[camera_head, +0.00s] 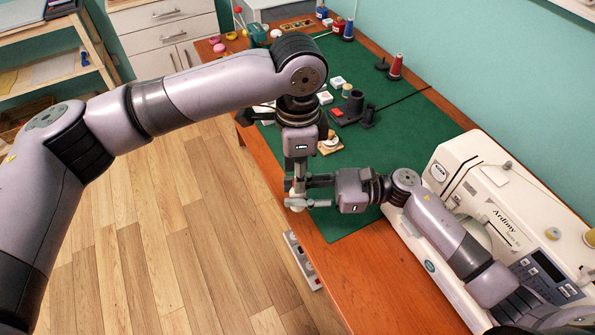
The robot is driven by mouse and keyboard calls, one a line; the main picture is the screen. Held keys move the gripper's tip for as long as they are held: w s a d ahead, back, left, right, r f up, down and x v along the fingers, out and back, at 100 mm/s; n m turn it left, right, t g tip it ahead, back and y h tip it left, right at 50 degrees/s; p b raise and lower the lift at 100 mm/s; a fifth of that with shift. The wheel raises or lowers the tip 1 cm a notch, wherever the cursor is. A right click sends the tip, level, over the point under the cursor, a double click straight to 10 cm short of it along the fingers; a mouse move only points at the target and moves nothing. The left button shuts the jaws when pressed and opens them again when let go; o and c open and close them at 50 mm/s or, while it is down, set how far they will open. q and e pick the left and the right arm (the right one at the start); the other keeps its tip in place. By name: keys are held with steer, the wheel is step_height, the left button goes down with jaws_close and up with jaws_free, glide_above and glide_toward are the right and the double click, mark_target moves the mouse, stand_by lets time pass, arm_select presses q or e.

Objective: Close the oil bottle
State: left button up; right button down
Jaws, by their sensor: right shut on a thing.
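My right gripper (295,193) reaches in from the right, low over the table's left edge, with its fingers pointing left. It is shut on a small white thing (297,207), which looks like the oil bottle; the fingers hide most of it. My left gripper (296,180) points straight down just above the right gripper's fingertips. Its fingers overlap the right ones in the picture, so I cannot tell whether they are open, or whether they hold a cap.
A green mat (385,188) covers much of the wooden table (375,285). A white sewing machine (480,205) stands at right, by my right arm. The left floor (150,235) is clear.

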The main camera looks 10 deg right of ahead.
arm_select(q)
step_height(320, 180, up, 4)
steer(key=shift+f, duration=0.25)
steer(key=shift+c, duration=0.2)
step_height(320, 180, up, 2)
steer(key=shift+w+n, duration=0.15)
steer(key=shift+n, duration=0.95)
steer(key=shift+c, duration=0.2)
steer(key=shift+r+n, duration=0.75)
steer(key=shift+n, duration=0.15)
steer(key=shift+f, duration=0.15)
steer(key=shift+f, duration=3.9)
steer(key=shift+c, duration=0.2)
